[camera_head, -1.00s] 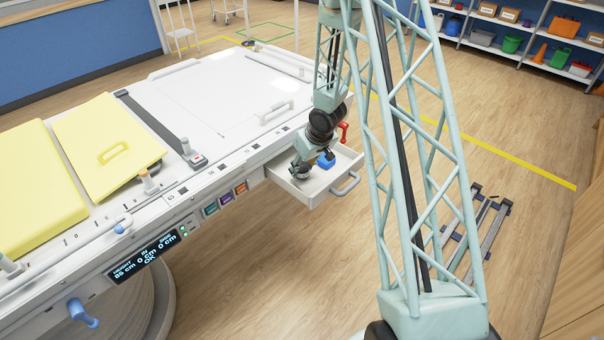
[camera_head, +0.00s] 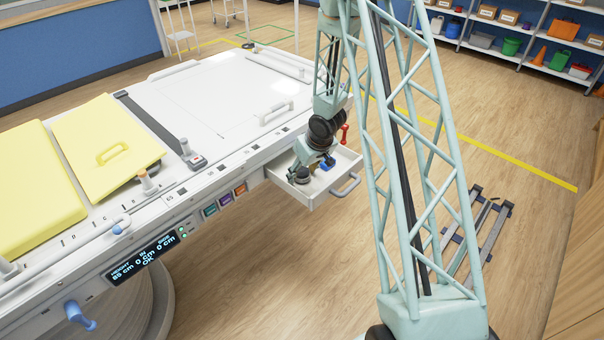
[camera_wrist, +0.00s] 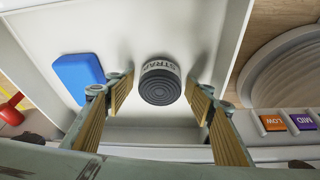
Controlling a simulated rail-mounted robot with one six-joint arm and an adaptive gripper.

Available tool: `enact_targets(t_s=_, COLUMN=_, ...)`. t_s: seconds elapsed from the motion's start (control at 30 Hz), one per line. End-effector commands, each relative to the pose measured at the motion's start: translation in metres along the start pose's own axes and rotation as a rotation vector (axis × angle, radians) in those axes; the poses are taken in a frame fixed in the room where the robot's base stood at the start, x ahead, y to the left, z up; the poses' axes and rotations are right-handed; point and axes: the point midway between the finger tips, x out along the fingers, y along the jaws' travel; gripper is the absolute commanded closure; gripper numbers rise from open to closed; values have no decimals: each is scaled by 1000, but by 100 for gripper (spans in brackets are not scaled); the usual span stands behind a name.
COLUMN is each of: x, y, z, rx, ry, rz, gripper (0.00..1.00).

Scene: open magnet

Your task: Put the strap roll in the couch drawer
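The strap roll (camera_wrist: 161,84), dark grey with a pale band reading "STRAP", rests on the floor of the open couch drawer (camera_wrist: 153,136). In the head view the roll (camera_head: 302,177) sits near the drawer's left end, and the drawer (camera_head: 318,199) is pulled out from the couch side. My gripper (camera_wrist: 160,82) is open. Its two fingers stand apart on either side of the roll in the wrist view, with gaps on both sides. In the head view my gripper (camera_head: 311,167) is just above the roll.
A blue block (camera_wrist: 79,77) lies in the drawer beside the roll. A red handle (camera_head: 344,133) stands behind the drawer. The drawer's grey pull (camera_head: 346,186) faces outward. Orange and purple buttons (camera_wrist: 272,122) are on the couch side. Yellow pads (camera_head: 105,147) lie on the couch.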

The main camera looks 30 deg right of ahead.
Motion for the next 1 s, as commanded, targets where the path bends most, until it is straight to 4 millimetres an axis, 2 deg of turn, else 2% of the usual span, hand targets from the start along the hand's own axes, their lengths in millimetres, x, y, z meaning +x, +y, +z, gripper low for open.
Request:
enact_targets(t_s=0.47, x=-7, y=0, z=-2, rx=0, ry=1, rz=1, gripper=51)
enact_targets(t_s=0.67, x=-26, y=0, z=-2, rx=0, ry=0, rz=1, gripper=51)
enact_targets(t_s=1.0, x=-76, y=0, z=-2, rx=1, ry=1, rz=1, gripper=51)
